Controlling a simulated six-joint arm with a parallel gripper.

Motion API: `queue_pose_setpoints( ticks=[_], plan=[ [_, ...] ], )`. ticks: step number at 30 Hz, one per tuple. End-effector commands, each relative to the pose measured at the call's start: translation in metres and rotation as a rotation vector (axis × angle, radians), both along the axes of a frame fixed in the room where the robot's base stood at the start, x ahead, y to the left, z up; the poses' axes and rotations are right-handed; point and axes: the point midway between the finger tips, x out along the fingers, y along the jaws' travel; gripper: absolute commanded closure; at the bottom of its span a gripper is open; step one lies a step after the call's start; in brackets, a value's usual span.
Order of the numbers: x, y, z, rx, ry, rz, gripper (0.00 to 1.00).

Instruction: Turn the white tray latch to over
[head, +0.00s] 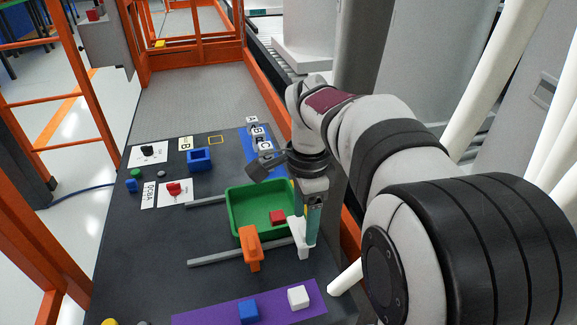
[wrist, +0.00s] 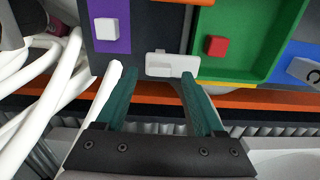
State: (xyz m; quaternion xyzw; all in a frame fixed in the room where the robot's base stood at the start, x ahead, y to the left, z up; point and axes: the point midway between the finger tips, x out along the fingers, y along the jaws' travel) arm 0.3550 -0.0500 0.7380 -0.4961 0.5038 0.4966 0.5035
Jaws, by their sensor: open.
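The white tray latch (head: 299,238) stands at the near right corner of the green tray (head: 231,212). In the wrist view the white latch (wrist: 168,66) lies crosswise beside the near end of the green tray (wrist: 262,52). My gripper (head: 312,222) is pointing down right beside the latch in the head view. In the wrist view my gripper (wrist: 152,76) is open, with the right fingertip overlapping the latch's right end and the left fingertip clear of it. I cannot tell whether the finger touches the latch.
A red cube (head: 277,217) is in the tray. A purple strip (head: 275,307) in front holds blue and white cubes. White tubes (wrist: 70,90) are left of the fingers in the wrist view.

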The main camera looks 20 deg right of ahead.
Motion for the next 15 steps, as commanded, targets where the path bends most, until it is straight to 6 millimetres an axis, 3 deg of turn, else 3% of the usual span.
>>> queue_pose_setpoints(
  ticks=[9,15],
  plan=[
    [0.001,0.000,0.097,-0.001,-0.007,-0.001,0.30],
    [0.001,0.000,0.133,-0.002,-0.003,0.000,0.30]
  ],
)
